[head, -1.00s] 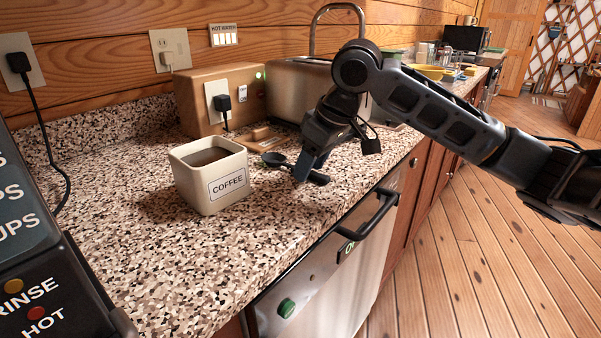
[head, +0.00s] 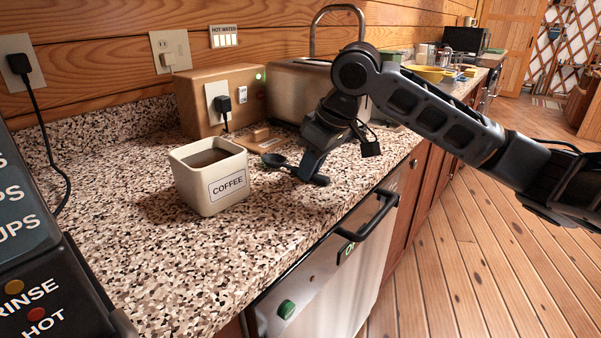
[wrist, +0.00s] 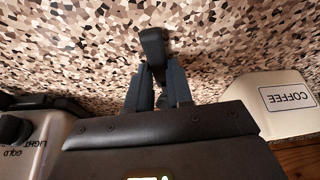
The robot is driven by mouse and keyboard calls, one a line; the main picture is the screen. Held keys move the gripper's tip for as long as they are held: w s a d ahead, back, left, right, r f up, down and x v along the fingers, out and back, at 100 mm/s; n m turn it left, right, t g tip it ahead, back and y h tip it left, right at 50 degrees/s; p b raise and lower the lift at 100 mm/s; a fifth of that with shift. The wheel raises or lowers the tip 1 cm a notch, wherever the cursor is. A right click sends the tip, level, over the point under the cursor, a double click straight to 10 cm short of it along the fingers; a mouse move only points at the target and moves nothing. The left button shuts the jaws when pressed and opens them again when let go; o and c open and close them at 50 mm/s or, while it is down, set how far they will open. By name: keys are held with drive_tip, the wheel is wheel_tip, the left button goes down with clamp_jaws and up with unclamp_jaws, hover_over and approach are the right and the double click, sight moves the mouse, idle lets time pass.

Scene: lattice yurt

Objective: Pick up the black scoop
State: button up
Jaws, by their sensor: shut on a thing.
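The black scoop (head: 275,160) lies on the speckled counter, just right of the coffee canister. Its round bowl points left and its handle runs right to my gripper (head: 305,178). In the wrist view, the thick dark handle end of the scoop (wrist: 154,45) sticks out beyond my gripper (wrist: 160,85), whose two fingers are shut on the handle. The middle of the handle is hidden by the fingers. The scoop appears at counter height; I cannot tell if it is touching the surface.
The square cream COFFEE canister (head: 207,190), filled with dark coffee, stands close left of the scoop. A wooden box with an outlet (head: 200,90) and a metal appliance (head: 290,85) stand behind. A black handle (head: 375,212) juts from the counter front.

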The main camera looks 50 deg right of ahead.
clamp_jaws()
wheel_tip(320, 180, up, 5)
drive_tip(key=shift+f+p, duration=0.15)
drive_tip(key=shift+p, duration=0.15)
drive_tip(key=s+d+r, duration=0.6)
drive_tip(key=s+d, duration=0.2)
drive_tip(key=shift+d+r, duration=0.2)
idle(0.3)
